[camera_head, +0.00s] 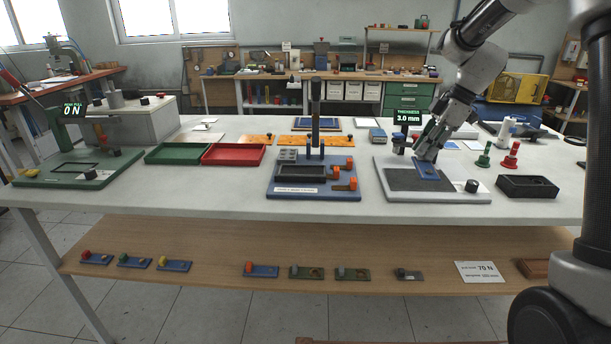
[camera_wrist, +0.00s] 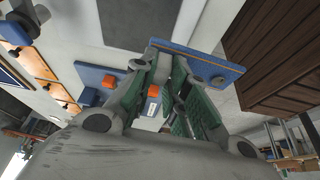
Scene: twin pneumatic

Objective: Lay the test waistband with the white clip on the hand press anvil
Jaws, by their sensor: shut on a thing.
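My gripper (camera_head: 425,153) is at the right of the bench, over the white-framed thickness station. It is shut on a flat blue piece (camera_head: 428,172), which is just above or on the station's dark pad; I cannot tell which. In the wrist view the blue piece (camera_wrist: 222,70) lies across the tips of my gripper (camera_wrist: 178,85), with a small dark round part near its right end. No white clip shows clearly on it. A blue-based press with a dark upright post (camera_head: 316,110) stands mid-bench, left of my gripper. It has a dark recessed bed (camera_head: 300,172) and orange-tipped clamps.
Green (camera_head: 179,153) and red (camera_head: 233,154) trays sit left of the press. A dark box (camera_head: 527,187) and green and red stands (camera_head: 510,157) are right of my gripper. A green pull tester (camera_head: 80,168) is far left. Several small clip pieces (camera_head: 262,270) lie on the lower shelf (camera_head: 220,285).

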